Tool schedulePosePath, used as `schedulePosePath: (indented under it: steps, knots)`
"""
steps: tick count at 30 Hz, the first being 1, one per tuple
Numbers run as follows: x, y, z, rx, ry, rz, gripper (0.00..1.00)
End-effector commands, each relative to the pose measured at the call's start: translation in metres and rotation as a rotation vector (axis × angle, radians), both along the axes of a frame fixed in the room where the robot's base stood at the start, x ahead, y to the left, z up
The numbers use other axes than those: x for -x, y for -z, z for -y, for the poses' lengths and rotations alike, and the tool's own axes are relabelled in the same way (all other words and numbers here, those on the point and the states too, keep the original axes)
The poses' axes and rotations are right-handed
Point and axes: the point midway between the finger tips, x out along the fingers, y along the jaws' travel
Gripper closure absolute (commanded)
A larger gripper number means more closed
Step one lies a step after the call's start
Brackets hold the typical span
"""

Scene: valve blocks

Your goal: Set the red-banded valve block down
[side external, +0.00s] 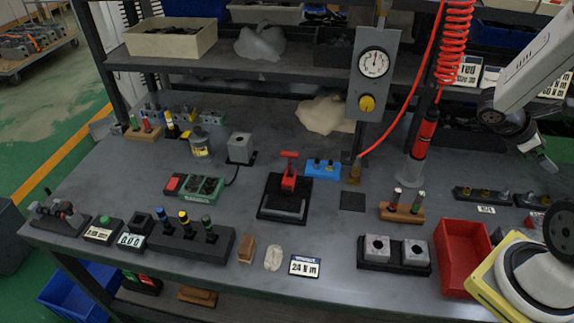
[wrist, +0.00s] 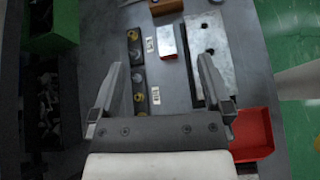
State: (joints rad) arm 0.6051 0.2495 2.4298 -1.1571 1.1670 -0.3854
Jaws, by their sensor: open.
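A small block with a pale metallic top and a red side, which looks like the red-banded valve block (wrist: 168,41), sits on the grey table in the wrist view. It stands between the dark valve strips and a flat metal plate, apart from my fingers. It appears in line with the gap between them, beyond the tips. My gripper (wrist: 158,68) is open with nothing between its fingers. In the side view my gripper (side external: 545,160) hangs above the right end of the table. A reddish patch (side external: 536,220) below it may be the same block, mostly hidden there.
Dark valve strips (side external: 483,194) with labels lie near the block. The metal plate (wrist: 208,45) is beside it, partly behind my right finger. A red bin (side external: 464,258) stands at the front right. Two grey blocks in a black holder (side external: 394,266) stand left of the bin.

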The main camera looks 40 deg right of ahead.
Motion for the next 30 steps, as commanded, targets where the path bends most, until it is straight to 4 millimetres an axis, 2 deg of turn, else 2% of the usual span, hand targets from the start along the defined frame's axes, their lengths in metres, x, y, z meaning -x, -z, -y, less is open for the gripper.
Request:
schedulePosePath:
  steps: [6, 17, 30]
  knots:
    - [0.023, -0.009, 0.033, 0.036, -0.053, -0.193, 0.0]
    - [0.02, 0.048, 0.03, 0.03, -0.056, -0.184, 0.0]
    - [0.02, 0.128, 0.029, 0.031, -0.055, -0.181, 0.0]
